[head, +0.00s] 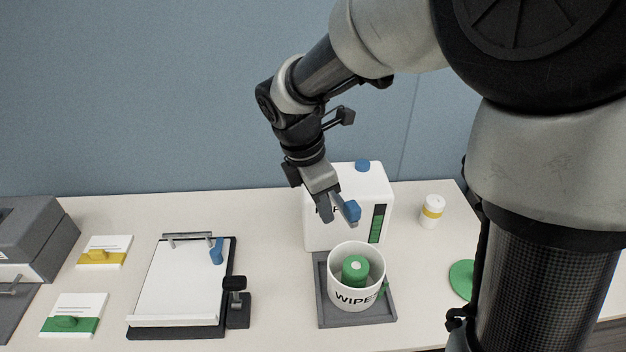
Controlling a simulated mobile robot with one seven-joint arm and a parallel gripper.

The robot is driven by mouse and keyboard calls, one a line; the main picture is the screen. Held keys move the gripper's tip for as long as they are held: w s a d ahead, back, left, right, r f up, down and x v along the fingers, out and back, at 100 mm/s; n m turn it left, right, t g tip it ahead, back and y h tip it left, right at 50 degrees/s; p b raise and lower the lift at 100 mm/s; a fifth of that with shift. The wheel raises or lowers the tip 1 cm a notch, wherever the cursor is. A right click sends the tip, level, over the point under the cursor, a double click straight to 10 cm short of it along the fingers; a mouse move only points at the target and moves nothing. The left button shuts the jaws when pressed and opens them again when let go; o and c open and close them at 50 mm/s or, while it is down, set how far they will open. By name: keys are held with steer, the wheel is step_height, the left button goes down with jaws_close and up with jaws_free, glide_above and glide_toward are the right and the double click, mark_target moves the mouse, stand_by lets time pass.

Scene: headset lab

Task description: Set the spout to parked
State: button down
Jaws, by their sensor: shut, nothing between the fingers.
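The white dispenser box (378,187) stands at the back of the table, with a blue cap on top and a dark level strip with green at its right. A blue piece (352,210) on its front, seemingly the spout, shows right beside my fingertips. My gripper (338,215) hangs in front of the box, pointing down and to the right, shut with nothing held. It hides part of the box's front and its lettering. I cannot tell whether the fingers touch the blue piece or which setting the spout has.
A white cup (344,294) marked WIPE, with a green-topped thing inside, stands on a grey tray (326,318) before the box. A white board (180,280) and cards lie left.

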steer(key=shift+w+d, duration=0.25)
steer(key=shift+d, duration=0.35)
steer(key=shift+w+d, duration=0.2)
steer(key=shift+d, duration=0.35)
steer(key=shift+r, duration=0.15)
